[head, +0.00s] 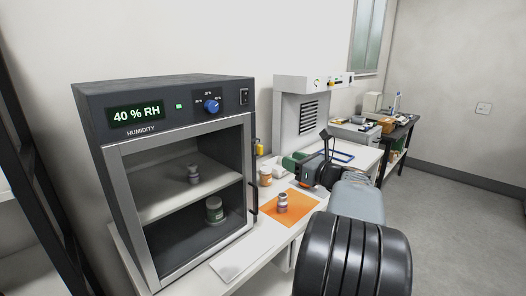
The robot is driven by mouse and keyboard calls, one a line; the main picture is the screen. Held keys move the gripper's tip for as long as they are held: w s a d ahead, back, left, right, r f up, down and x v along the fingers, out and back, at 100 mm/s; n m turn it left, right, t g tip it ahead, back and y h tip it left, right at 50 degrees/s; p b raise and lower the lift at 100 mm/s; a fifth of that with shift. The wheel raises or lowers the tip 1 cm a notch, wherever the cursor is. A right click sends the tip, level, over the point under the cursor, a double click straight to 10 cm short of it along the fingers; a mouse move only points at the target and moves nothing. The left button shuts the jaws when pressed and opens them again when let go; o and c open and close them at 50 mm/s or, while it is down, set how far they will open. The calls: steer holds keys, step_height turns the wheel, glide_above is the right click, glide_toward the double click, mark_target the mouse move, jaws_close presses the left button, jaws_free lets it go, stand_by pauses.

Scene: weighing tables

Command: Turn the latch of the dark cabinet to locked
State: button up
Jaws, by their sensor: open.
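The dark cabinet (165,95) stands at left on a white table, with a green "40 % RH" display (136,114) and a blue knob (211,106) on its top panel. Its front has a grey-framed door (125,205) that looks closed. A dark upright handle (254,199) is at the door's right edge. I cannot make out a separate latch or its position. My gripper (322,160) is right of the cabinet, above the table and apart from the door. It is open, with nothing visible between its fingers; my arm partly hides it.
Small jars stand on the cabinet shelf (192,174) and floor (214,209). A jar (282,202) stands on an orange mat (300,226), near an orange-brown jar (266,176). A white-grey apparatus (300,115) stands behind my gripper. Open floor (450,215) lies at right.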

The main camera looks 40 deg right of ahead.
mark_target(262, 150)
steer(key=w, duration=0.4)
steer(key=w+a+p, duration=0.1)
steer(key=w, duration=0.3)
steer(key=w+a, duration=0.1)
steer(key=w, duration=0.2)
steer(key=shift+w+a+p, duration=0.15)
steer(key=shift+w+p, duration=0.25)
jaws_close()
